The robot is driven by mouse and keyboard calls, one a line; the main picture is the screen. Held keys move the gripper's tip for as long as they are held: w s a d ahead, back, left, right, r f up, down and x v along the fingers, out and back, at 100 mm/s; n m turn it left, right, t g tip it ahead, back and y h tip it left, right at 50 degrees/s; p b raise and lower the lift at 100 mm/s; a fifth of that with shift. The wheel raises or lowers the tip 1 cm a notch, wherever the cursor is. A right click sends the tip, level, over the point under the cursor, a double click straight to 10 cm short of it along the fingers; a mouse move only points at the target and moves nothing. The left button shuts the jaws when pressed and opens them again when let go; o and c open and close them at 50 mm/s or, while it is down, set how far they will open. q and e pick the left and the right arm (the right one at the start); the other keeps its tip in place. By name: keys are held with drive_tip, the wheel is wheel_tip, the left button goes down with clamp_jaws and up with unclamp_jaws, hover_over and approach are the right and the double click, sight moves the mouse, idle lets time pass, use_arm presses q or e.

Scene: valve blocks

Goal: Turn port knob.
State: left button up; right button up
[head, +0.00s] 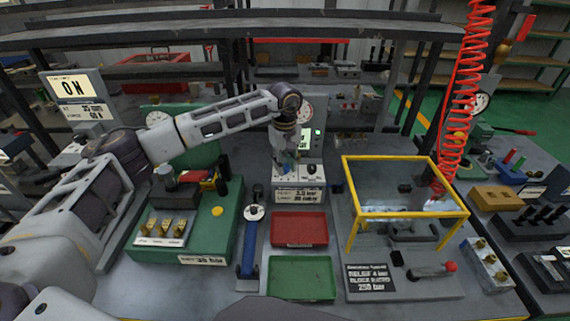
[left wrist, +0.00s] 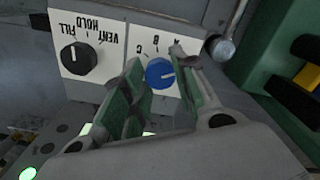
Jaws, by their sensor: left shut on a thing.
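The blue port knob (left wrist: 160,72) sits on a white panel with the letters A, B and C, seen upside down in the left wrist view. Its pale mark points to the right in that view. My left gripper (left wrist: 157,75) has its two green-padded fingers on either side of the blue knob and is shut on it. In the head view my left gripper (head: 284,166) reaches down to the grey valve block, and its fingers partly hide the knob. A black knob (left wrist: 79,60) marked FILL, HOLD and VENT is beside the blue one. My right gripper is not in view.
A red tray (head: 300,230) and a green tray (head: 302,278) lie in front of the valve block. A yellow frame (head: 404,159) stands to the right. A green block (head: 222,225) with brass fittings and a blue-handled tool (head: 248,245) lie to the left.

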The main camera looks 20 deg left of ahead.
sight(285, 166)
use_arm(q)
drive_tip(key=shift+w+r, duration=0.1)
drive_tip(key=o, duration=1.1)
drive_tip(key=shift+c, duration=0.2)
wheel_tip(285, 166, up, 12)
idle(0.3)
